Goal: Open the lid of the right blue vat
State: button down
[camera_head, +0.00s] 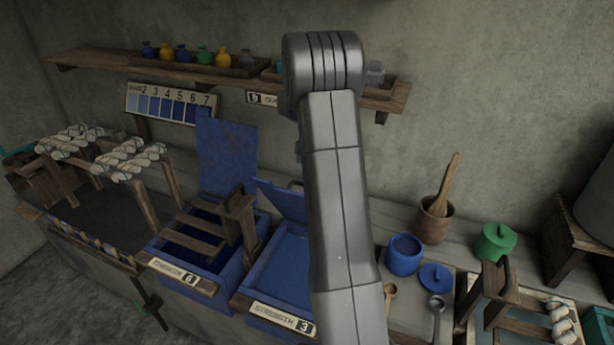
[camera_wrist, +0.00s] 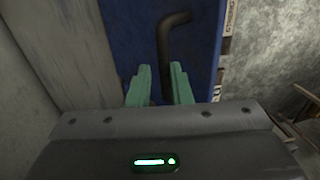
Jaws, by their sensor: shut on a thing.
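The right blue vat (camera_head: 252,291) has a "STRENGTH 3" label on its front, and blue shows inside it. Its blue lid (camera_head: 281,201) is tilted up at the back, partly behind my arm. In the wrist view the blue lid (camera_wrist: 128,35) fills the middle, with a dark bent handle (camera_wrist: 169,45) on it. My gripper (camera_wrist: 160,85) has green fingers closed around the lower part of that handle. In the head view my arm hides the gripper and the right side of the vat.
The left blue vat (camera_head: 153,252), labelled 6, has its lid (camera_head: 226,152) upright and a wooden frame in it. A shelf (camera_head: 110,64) with bottles runs along the wall. Right of my arm are a blue pot (camera_head: 404,262), a mortar (camera_head: 433,226) and a green pot (camera_head: 494,246).

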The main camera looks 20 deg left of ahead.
jog(key=c, duration=1.6)
grip_release()
notch_tip(320, 180, down, 2)
jog(key=shift+w+d+f, duration=0.1)
jog(key=shift+d, duration=0.05)
jog(key=shift+c, duration=0.2)
jog(key=o, duration=1.2)
jog(key=shift+w+d+f, duration=0.1)
jog(key=shift+w+f, duration=0.05)
jog(key=shift+w, duration=0.3)
jog(key=shift+w+d+f, duration=0.1)
jog(key=shift+w+f, duration=0.05)
jog(key=shift+w, duration=0.3)
jog(key=shift+w+d, duration=0.1)
jog(key=shift+w, duration=0.05)
jog(key=c, duration=1)
jog(key=shift+a+r, duration=0.25)
jog(key=shift+a, duration=0.1)
jog(key=r, duration=0.4)
jog(key=w+r+b, duration=0.1)
jog(key=r, duration=0.4)
jog(key=w+r, duration=0.1)
jog(key=r, duration=0.3)
jog(key=shift+w+d+r, duration=0.15)
jog(key=shift+w+r, duration=0.05)
jog(key=shift+w, duration=0.05)
